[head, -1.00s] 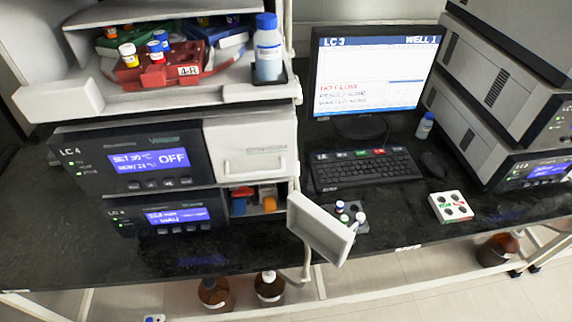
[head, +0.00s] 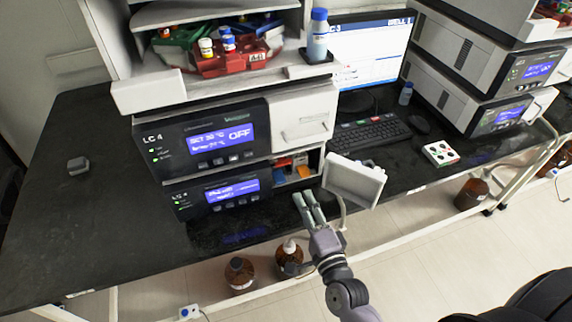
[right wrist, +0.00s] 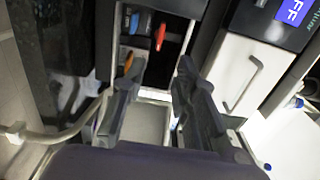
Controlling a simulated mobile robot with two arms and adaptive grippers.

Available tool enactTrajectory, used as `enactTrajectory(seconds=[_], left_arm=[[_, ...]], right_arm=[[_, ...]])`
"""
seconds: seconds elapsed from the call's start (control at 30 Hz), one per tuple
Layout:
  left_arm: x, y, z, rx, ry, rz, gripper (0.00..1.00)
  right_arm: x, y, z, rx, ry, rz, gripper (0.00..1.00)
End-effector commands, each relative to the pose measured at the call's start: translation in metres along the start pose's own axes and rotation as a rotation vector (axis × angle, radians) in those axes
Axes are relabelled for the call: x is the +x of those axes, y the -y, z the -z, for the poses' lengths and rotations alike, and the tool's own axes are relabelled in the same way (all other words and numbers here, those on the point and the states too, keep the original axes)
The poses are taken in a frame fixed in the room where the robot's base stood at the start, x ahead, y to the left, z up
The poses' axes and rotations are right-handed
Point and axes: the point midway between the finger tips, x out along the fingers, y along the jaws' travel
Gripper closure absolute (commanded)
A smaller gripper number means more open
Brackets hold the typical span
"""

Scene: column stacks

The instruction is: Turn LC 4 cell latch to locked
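The lower LC 4 module (head: 215,208) has its small bay (head: 280,180) open, with its pale door (head: 352,182) swung out to the right. Inside are a blue part, a red part and an orange part (head: 304,171). The right wrist view shows a red lever-like piece (right wrist: 160,37), a blue part (right wrist: 130,20) and an orange part (right wrist: 127,62). I cannot tell for sure which is the latch or its position. My right gripper (head: 306,197) is in front of and below the bay, fingers apart and empty. The fingers (right wrist: 156,80) point toward the bay. My left gripper is not in view.
The upper LC 4 module (head: 205,140) reads OFF. A tray shelf above it holds vial racks and a blue-capped bottle (head: 318,40). A keyboard (head: 368,133) and a vial block (head: 441,153) stand to the right. Brown bottles (head: 240,273) are below the bench edge.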

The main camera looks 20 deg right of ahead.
Motion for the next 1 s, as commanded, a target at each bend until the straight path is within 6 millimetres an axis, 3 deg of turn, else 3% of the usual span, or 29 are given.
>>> enactTrajectory(seconds=[0.3,0.53,0.73,1.0], left_arm=[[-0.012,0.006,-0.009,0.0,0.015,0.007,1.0],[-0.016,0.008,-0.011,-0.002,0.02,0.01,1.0],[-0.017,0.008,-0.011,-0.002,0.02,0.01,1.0],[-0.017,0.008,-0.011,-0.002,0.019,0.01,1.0]], right_arm=[[0.073,0.002,0.0,-0.002,0.0,0.001,0.72],[0.115,0.001,0.0,-0.002,0.001,-0.001,0.72],[0.132,0.0,0.0,-0.003,0.0,-0.002,0.72],[0.135,-0.001,0.0,-0.003,0.0,-0.003,0.72]])
